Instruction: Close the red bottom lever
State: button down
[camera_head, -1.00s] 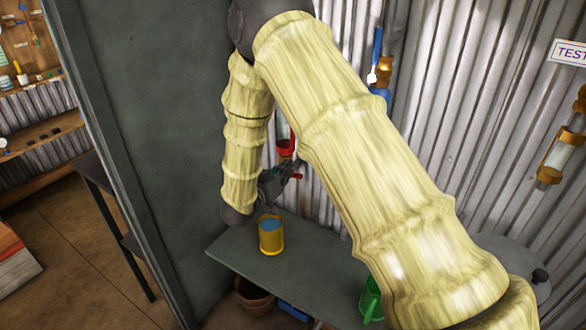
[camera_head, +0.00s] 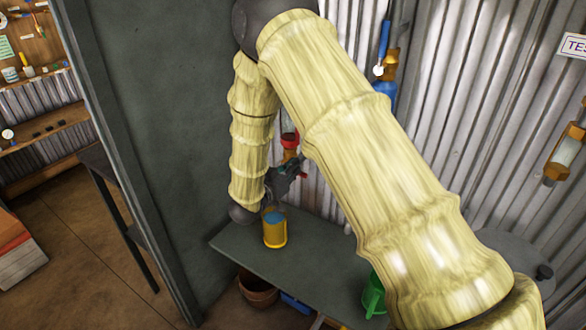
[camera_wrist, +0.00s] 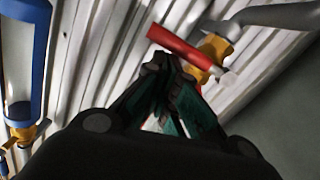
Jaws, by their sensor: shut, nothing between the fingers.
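The red lever (camera_wrist: 180,46) shows in the wrist view as a short bar across a brass valve (camera_wrist: 214,50) near the corrugated wall. My gripper (camera_wrist: 170,68) is shut and empty, with its tips just below the lever in the picture. I cannot tell whether they touch it. In the head view my gripper (camera_head: 290,172) is small and partly dark against the wall, above the yellow cup. A red fitting (camera_head: 290,140) shows just above it. My arm hides much of the wall around it, and the lever is hard to make out there.
A yellow cup (camera_head: 275,230) stands on the grey bench (camera_head: 240,243) below my gripper. A green can (camera_head: 373,295) stands farther right. A blue-capped clear tube (camera_wrist: 25,60) is at left in the wrist view. A dark grey panel (camera_head: 150,130) stands to the left.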

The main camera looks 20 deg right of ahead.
jog(key=shift+r, duration=0.1)
jog(key=s+a+r+p, duration=0.1)
jog(key=s+a+r, duration=0.4)
jog(key=a, duration=0.4)
jog(key=s+d+f+n+g+y+p, duration=0.1)
jog(key=s+f+n+y, duration=0.15)
jog(key=s+f, duration=0.45)
jog(key=s+d+f+n+y, duration=0.15)
jog(key=s+f+y, duration=0.25)
jog(key=f, duration=0.7)
jog(key=s+f+n+g+y+p, duration=0.1)
jog(key=s+f+n+y, duration=0.15)
jog(key=s+f, duration=0.45)
jog(key=s+f+g+y, duration=0.2)
jog(key=s+f+g, duration=0.2)
jog(key=s, duration=0.9)
jog(key=s+f+n+g+y+p, duration=0.1)
jog(key=s+f+g+y, duration=0.2)
jog(key=s, duration=1)
notch_tip(320, 180, down, 3)
jog(key=shift+a+f+g, duration=0.1)
jog(key=shift+a+g, duration=0.15)
jog(key=shift+g, duration=0.25)
jog(key=c, duration=2.2)
grip_release()
